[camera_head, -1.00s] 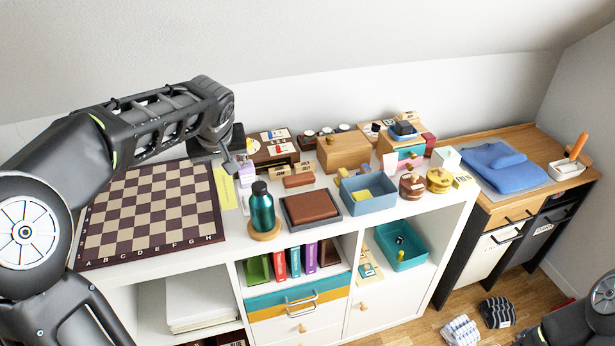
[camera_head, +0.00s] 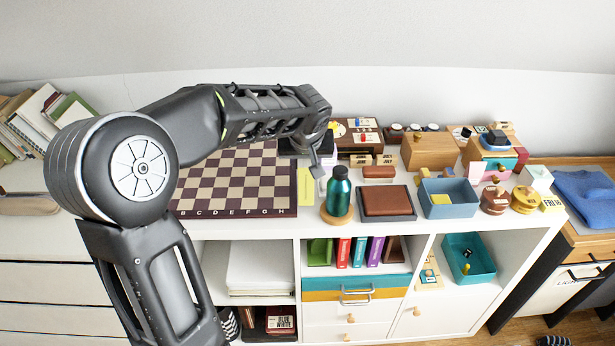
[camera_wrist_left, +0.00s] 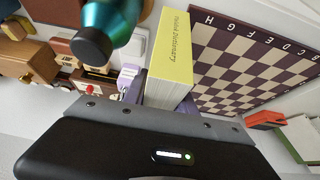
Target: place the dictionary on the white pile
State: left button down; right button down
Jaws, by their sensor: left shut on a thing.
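The yellow dictionary (camera_head: 305,187) is beside the right edge of the chessboard on top of the white shelf unit. In the left wrist view its yellow cover and lettered spine (camera_wrist_left: 170,60) show between the board and the bottle. My left gripper (camera_head: 315,168) is over its far end and shut on it; the fingertips are largely hidden. I cannot tell whether the dictionary is clear of the top. The white pile (camera_head: 262,268) is a stack of flat white things in the open compartment below the board. My right gripper is not in view.
The chessboard (camera_head: 235,180) lies left of the dictionary. A teal bottle (camera_head: 339,193) on a wooden coaster stands close on the right, with a brown box in a dark tray (camera_head: 387,202) beyond. Colored books (camera_head: 350,252) fill the compartment right of the pile.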

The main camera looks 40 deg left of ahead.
aim_at(306, 163)
pick_arm(q)
jog(key=shift+f, duration=2.5)
jog(key=shift+f+b, duration=0.15)
jog(key=shift+b, duration=0.2)
jog(key=c, duration=1)
grip_release()
jog(key=shift+d+r, duration=0.1)
jog(key=shift+r, duration=0.3)
jog(key=v, duration=1.1)
jog(key=shift+s+d+r, duration=0.1)
jog(key=shift+s+r, duration=0.1)
jog(key=shift+r, duration=0.05)
